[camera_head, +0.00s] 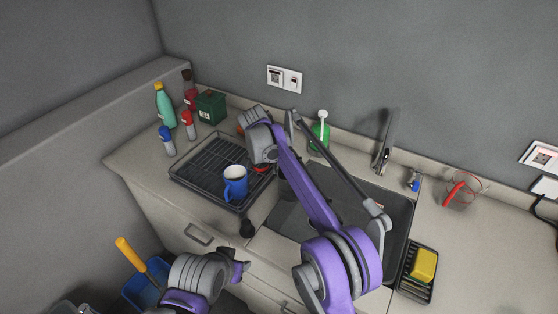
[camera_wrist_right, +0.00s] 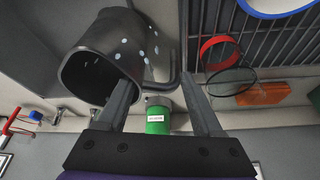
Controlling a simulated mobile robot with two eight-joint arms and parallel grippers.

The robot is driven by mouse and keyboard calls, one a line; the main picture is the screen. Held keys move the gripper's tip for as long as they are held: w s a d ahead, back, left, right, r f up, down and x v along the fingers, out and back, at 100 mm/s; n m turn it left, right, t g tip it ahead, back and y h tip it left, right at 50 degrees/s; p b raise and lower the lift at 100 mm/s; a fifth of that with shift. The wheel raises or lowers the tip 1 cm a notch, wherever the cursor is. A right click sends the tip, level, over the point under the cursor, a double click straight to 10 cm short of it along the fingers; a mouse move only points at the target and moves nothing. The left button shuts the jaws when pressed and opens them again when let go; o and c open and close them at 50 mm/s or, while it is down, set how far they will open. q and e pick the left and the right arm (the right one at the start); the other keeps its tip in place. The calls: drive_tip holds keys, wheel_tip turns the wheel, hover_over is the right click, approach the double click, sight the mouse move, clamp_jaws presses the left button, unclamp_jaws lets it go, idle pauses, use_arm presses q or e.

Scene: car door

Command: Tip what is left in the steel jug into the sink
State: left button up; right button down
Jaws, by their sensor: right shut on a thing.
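The steel jug (camera_wrist_right: 105,55), dark grey with pale droplets on its side, fills the upper left of the right wrist view. Its open mouth faces down and left there, and its inside is not readable. My right gripper (camera_wrist_right: 160,88) is shut on the jug at its handle side. In the head view my right wrist (camera_head: 262,142) is above the drying rack's right side and hides the jug. The sink (camera_head: 398,212) is a dark basin right of the rack, partly behind my right arm. My left gripper (camera_head: 238,271) is low in front of the counter; its jaws are unclear.
The rack (camera_head: 192,172) holds a blue mug (camera_head: 235,185). A red-rimmed glass (camera_wrist_right: 228,70) is close right of the jug. A green bottle (camera_head: 320,135) and the tap (camera_head: 384,150) stand behind the sink. A yellow sponge (camera_head: 424,265) lies at right. Bottles crowd the back left.

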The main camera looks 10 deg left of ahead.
idle(0.4)
wheel_tip(320, 180, up, 5)
drive_tip(key=shift+f, duration=0.1)
idle(0.4)
idle(0.4)
